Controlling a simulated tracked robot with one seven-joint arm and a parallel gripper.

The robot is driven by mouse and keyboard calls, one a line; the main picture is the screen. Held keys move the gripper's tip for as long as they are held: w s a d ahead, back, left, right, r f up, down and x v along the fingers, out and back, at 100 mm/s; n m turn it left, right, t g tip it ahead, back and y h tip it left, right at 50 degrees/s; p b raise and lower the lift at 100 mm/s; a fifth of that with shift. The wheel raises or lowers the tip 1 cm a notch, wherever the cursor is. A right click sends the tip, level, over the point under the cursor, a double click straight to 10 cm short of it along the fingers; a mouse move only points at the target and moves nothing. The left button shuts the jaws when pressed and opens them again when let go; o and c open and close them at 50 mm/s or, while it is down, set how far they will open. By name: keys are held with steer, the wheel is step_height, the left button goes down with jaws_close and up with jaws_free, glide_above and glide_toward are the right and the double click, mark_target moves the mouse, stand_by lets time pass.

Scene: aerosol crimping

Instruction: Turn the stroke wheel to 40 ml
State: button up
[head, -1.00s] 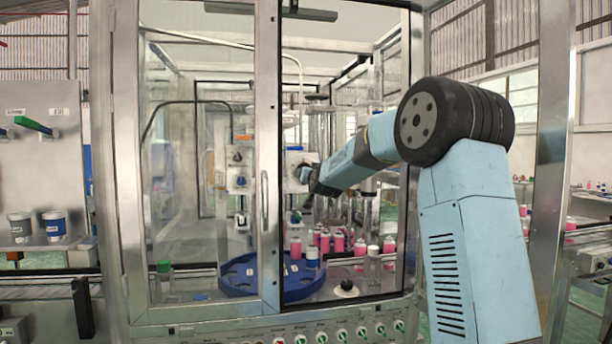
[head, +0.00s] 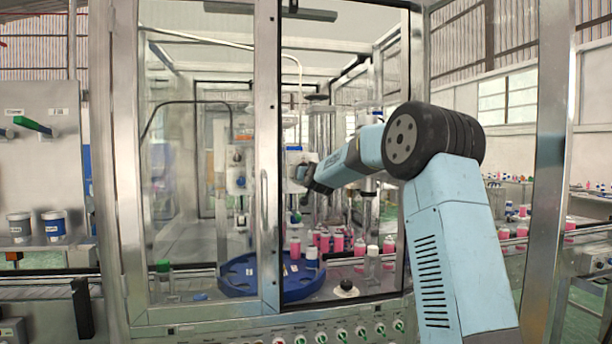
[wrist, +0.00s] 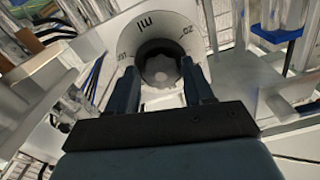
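The stroke wheel (wrist: 160,70) is a dark round knob with a light grey face, in the middle of a white dial plate marked "ml" in the wrist view. The dial lettering appears turned over; its other figures are partly hidden or hard to read. My gripper (wrist: 159,72) has its two dark fingers apart, one at each side of the wheel, with tips close to its rim. I cannot tell whether they touch it. In the head view, my gripper (head: 303,174) is at the white dial box (head: 297,160) behind the open door bay; the wheel is hidden there.
A blue round table (head: 250,280) with a few containers stands below. Pink cans (head: 338,243) stand behind it. The metal door frame (head: 268,200) is left of my arm, and a post (head: 402,180) is to its right.

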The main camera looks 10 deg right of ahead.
steer(key=c, duration=0.7)
steer(key=shift+n, duration=0.3)
steer(key=n, duration=1.1)
stand_by(0.3)
steer(key=o, duration=1.1)
steer(key=shift+c, duration=0.2)
